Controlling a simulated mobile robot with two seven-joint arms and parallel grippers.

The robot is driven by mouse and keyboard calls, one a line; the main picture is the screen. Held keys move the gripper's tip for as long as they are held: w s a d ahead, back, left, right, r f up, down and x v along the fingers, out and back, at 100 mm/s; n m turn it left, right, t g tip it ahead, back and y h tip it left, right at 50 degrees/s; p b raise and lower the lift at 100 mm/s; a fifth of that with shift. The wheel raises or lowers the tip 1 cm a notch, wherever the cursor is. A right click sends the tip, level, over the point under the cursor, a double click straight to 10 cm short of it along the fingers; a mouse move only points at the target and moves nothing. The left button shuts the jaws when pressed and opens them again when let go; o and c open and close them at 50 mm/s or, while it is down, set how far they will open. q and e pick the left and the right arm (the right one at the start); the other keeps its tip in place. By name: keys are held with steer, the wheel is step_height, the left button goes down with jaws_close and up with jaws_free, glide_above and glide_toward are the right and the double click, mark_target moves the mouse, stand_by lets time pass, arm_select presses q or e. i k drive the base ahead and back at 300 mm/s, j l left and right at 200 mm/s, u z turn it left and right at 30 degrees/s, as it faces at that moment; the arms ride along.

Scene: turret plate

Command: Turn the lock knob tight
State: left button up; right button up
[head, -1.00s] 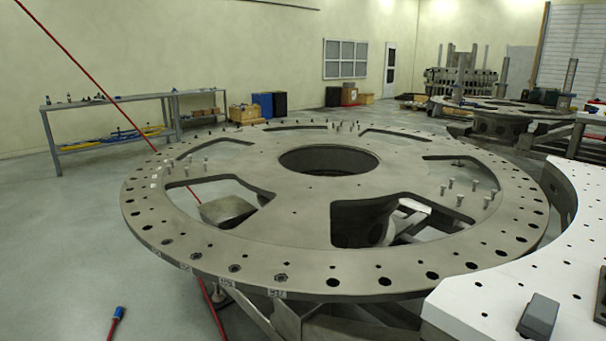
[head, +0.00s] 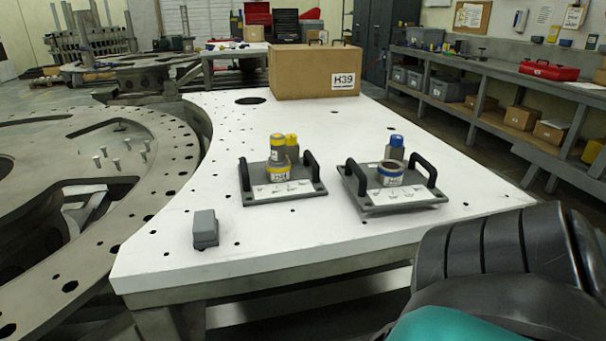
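I cannot make out a lock knob in the head view. The large grey turret plate (head: 172,165) lies at the left, with its hole-lined rim towards the white table. Neither gripper is in view. A black ribbed and teal part of my own body fills the lower right corner.
The white table (head: 330,128) bears a grey tray with yellow-marked parts (head: 317,192), a grey tray with blue-marked parts (head: 374,206), a small grey box (head: 205,229) and a cardboard box marked H39 (head: 300,72). A long shelf bench (head: 490,68) runs along the right.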

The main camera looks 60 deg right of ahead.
mark_target(290, 139)
steer(key=z, duration=1.65)
